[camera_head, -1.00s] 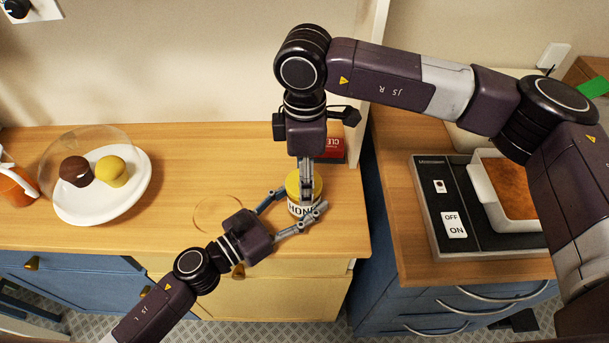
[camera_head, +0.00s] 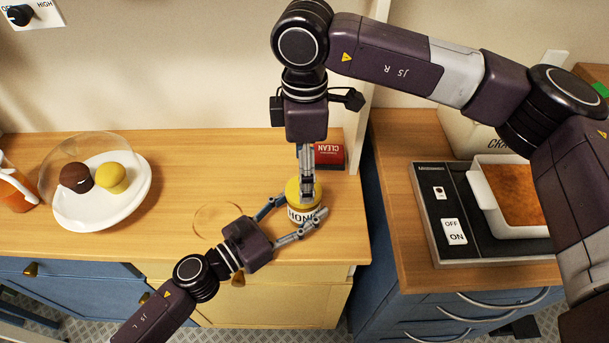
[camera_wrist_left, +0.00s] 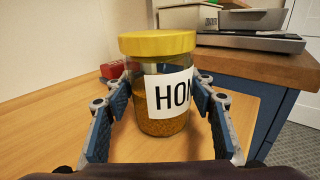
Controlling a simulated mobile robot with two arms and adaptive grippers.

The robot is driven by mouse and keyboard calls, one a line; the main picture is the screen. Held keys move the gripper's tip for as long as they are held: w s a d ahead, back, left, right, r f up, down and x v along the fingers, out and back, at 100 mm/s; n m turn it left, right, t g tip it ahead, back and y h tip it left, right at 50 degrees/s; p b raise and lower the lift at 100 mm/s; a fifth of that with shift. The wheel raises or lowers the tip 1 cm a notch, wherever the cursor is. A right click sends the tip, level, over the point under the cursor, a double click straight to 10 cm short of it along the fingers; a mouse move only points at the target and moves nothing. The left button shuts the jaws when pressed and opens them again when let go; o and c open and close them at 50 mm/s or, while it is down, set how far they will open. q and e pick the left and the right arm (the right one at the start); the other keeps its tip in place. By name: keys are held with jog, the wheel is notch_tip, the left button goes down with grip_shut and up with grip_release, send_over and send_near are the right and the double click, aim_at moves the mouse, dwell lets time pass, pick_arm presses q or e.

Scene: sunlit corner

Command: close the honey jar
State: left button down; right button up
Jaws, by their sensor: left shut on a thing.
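The honey jar (camera_head: 301,214) stands upright near the front right of the wooden counter. Its yellow lid (camera_head: 293,190) sits level on top, and the lid (camera_wrist_left: 158,43) and glass jar (camera_wrist_left: 160,113) show clearly in the left wrist view. My left gripper (camera_head: 297,218) is shut around the jar's body, one finger on each side. My right gripper (camera_head: 307,193) points down over the lid in the head view. It does not show above the lid in the left wrist view, so it appears raised clear. Its finger spacing is seen edge-on and is unclear.
A red box (camera_head: 329,155) stands behind the jar. A dark appliance (camera_head: 463,246) with a baking dish (camera_head: 490,200) is on the right counter, beyond a gap.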

jog(key=shift+c, duration=0.5)
jog(key=n, duration=0.5)
jog(key=shift+r, duration=0.15)
jog(key=n, duration=0.5)
jog(key=shift+r, duration=0.2)
jog(key=n, duration=0.5)
jog(key=shift+r, duration=0.15)
jog(key=n, duration=0.4)
jog(key=shift+r+n, duration=0.2)
jog(key=shift+n, duration=0.2)
jog(key=n, duration=0.4)
jog(key=shift+r+n, duration=0.15)
jog(key=shift+n, duration=0.25)
jog(key=n, duration=0.4)
jog(key=shift+r+n, duration=0.2)
jog(key=shift+n, duration=0.2)
jog(key=n, duration=0.4)
jog(key=shift+r+n, duration=0.15)
jog(key=shift+n, duration=0.25)
jog(key=n, duration=0.5)
jog(key=shift+r+n, duration=0.2)
jog(key=shift+n, duration=0.1)
